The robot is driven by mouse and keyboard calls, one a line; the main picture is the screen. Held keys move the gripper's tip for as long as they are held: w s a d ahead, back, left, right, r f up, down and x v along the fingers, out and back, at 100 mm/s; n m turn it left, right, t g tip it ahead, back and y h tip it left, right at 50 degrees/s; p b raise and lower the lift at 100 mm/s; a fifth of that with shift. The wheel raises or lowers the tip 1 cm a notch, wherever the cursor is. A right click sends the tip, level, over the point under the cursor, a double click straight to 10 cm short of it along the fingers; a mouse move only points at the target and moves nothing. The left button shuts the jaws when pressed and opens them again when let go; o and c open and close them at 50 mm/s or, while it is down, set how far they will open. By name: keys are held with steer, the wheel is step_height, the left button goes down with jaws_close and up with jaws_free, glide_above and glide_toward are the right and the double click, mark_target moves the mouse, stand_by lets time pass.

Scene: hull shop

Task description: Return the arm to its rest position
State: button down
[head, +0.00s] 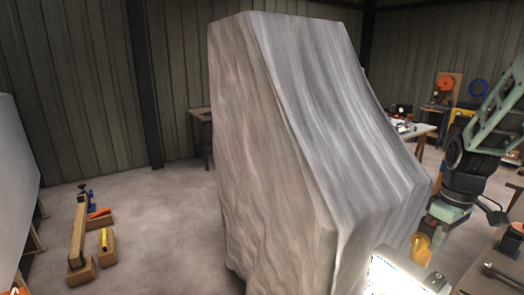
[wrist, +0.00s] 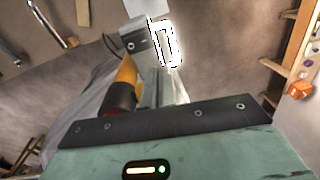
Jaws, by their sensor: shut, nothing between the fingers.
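My arm comes in from the right edge of the head view, with a green link and dark joints. It ends low at my gripper (head: 421,243), by the right side of a large draped shape. In the wrist view the gripper (wrist: 138,80) shows beyond a dark plate and green housing; its fingers are together, and I see nothing held between them. A grey part with a bright white glowing face (wrist: 165,42) lies close past the fingers; I cannot tell what it is.
The tall grey draped shape (head: 300,140) fills the middle, close to my arm. A bench edge (head: 500,262) is at the lower right. A white panel (head: 15,180) stands far left. Open floor lies left of the drape.

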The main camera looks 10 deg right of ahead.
steer(key=s+a+r+m+t+h+b, duration=0.1)
steer(key=s+a+m+t, duration=0.1)
steer(key=a, duration=0.6)
steer(key=s+a+r+m+t, duration=0.1)
steer(key=s+a, duration=0.1)
steer(key=a, duration=0.6)
steer(key=s+a+f+n+g+b, duration=0.1)
steer(key=s+a+f+n+b, duration=0.2)
steer(key=s+a+f+b, duration=0.3)
steer(key=s+a+f+n+g+b, duration=0.1)
steer(key=s+a+f+n+b, duration=0.3)
steer(key=a+b, duration=0.6)
step_height(320, 180, down, 4)
steer(key=s+a, duration=0.1)
steer(key=s, duration=0.1)
steer(key=shift+s+r+g+y, duration=0.15)
steer(key=shift+s+g+y, duration=0.15)
